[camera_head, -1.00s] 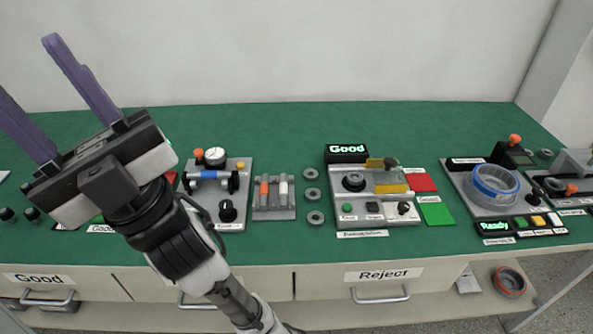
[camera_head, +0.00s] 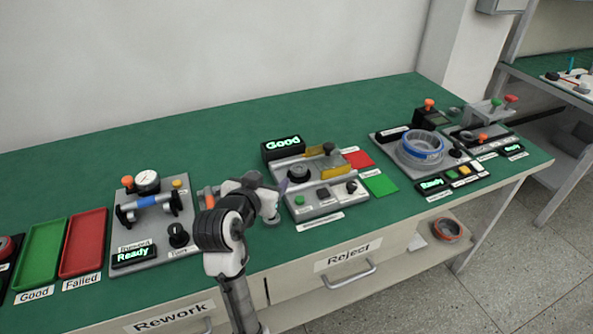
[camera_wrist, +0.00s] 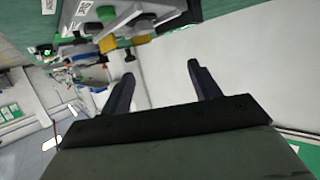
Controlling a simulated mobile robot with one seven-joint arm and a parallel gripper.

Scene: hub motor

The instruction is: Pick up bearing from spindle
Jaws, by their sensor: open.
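The bearing tester (camera_head: 318,208) stands on the green bench with its display (camera_head: 283,147) lit "Good". A dark round part, apparently the spindle with the bearing on it (camera_head: 299,173), sits on its left half; bearing and spindle are hard to tell apart. A yellow guard (camera_head: 327,157) is beside it, to the right. My gripper is mostly hidden in the head view, with a purple finger (camera_head: 283,187) at the tester's left edge. In the wrist view my gripper (camera_wrist: 160,72) is open and empty, its fingers wide apart, with a pale surface beyond them.
A red pad (camera_head: 357,159) and a green pad (camera_head: 380,185) lie right of the tester. A gauge station (camera_head: 150,215) stands left, with green (camera_head: 40,255) and red (camera_head: 84,243) trays beyond. A grey station (camera_head: 397,157) stands right. The bench behind the tester is clear.

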